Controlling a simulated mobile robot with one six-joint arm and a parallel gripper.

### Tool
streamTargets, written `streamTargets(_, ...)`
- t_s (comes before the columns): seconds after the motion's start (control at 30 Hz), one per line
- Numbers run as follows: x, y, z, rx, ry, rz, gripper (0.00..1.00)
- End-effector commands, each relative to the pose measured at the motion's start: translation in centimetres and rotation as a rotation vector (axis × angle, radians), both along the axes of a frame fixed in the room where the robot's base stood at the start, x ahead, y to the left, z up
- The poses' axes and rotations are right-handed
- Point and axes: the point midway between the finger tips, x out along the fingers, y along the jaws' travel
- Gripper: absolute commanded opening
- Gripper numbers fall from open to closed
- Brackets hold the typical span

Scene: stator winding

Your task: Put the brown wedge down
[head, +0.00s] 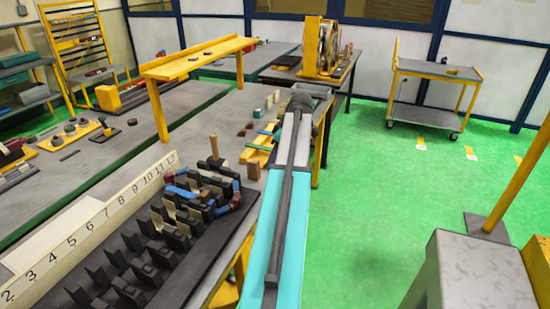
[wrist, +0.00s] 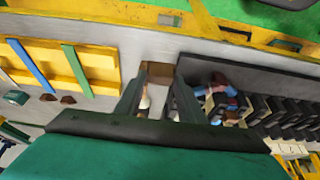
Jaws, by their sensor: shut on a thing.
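My gripper (wrist: 158,80) is in the wrist view, its two dark fingers closed on the brown wedge (wrist: 160,70). The wedge sits between the fingertips, over the grey table top between the yellow tray and the black fixture. How far above the table it is, I cannot tell. In the head view my arm hides the fingers and the held wedge. Two other small brown pieces (wrist: 58,98) lie on the table left of my gripper in the wrist view.
A yellow tray (wrist: 98,76) with a blue strip (wrist: 30,65) and a green strip (wrist: 77,70) lies left of my gripper. The black fixture (wrist: 270,62) with several dark blocks and red-blue coils is right. A yellow raised shelf (head: 200,58) stands over the table.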

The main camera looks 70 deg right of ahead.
Motion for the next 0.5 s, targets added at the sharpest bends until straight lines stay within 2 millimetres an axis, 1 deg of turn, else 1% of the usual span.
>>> streamTargets(0.17,3.3,1.9,0.1,-0.001,0.000,0.006,0.13)
streamTargets(0.27,5.8,3.6,0.2,0.000,0.000,0.009,0.13)
streamTargets(0.3,6.9,4.3,0.3,0.000,0.000,0.009,0.13)
streamTargets(0.5,12.3,8.3,0.7,-0.001,-0.001,0.010,0.13)
